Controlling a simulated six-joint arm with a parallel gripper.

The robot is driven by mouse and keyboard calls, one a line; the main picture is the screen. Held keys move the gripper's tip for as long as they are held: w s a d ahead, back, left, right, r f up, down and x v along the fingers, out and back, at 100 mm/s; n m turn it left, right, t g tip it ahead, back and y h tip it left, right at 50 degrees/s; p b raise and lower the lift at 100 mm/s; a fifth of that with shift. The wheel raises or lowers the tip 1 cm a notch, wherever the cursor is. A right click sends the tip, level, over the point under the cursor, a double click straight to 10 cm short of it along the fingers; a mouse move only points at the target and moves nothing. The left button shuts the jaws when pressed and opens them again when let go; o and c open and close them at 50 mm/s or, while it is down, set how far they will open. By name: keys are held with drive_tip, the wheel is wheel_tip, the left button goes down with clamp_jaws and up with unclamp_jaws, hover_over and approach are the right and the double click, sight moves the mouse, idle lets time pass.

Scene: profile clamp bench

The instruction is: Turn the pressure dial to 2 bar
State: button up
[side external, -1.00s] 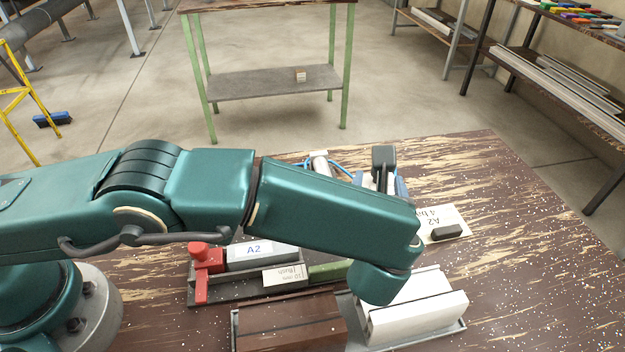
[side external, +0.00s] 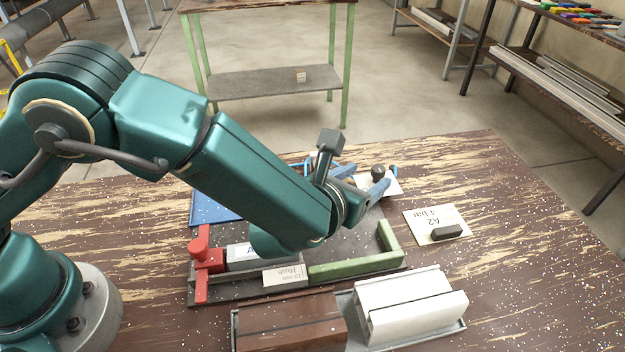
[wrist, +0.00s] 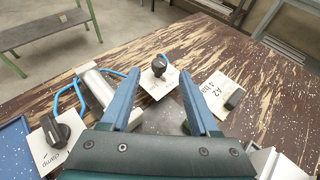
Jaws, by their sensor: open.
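The pressure dial appears to be the black round knob (wrist: 158,66) on a white plate (wrist: 160,84) in the wrist view. It also shows in the side external view (side external: 378,172), just beyond my blue fingers. My gripper (wrist: 160,74) is open, and its two fingers frame the dial left and right in the wrist view, with nothing between them that I can tell is held. My gripper (side external: 364,179) points toward the dial in the side external view. Whether a finger touches the knob cannot be told. The dial's scale and setting are too small to read.
A second black knob (wrist: 60,127) sits on a plate marked "clamp". A card (side external: 436,218) reading "A2 4 bar" carries a dark block. A red clamp (side external: 205,262), green bar (side external: 355,264) and brown (side external: 290,322) and white (side external: 410,303) profiles stand nearer. Blue hoses run beside the dial.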

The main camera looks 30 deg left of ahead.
sight(378, 169)
drive_tip(key=shift+x, duration=2.35)
clamp_jaws()
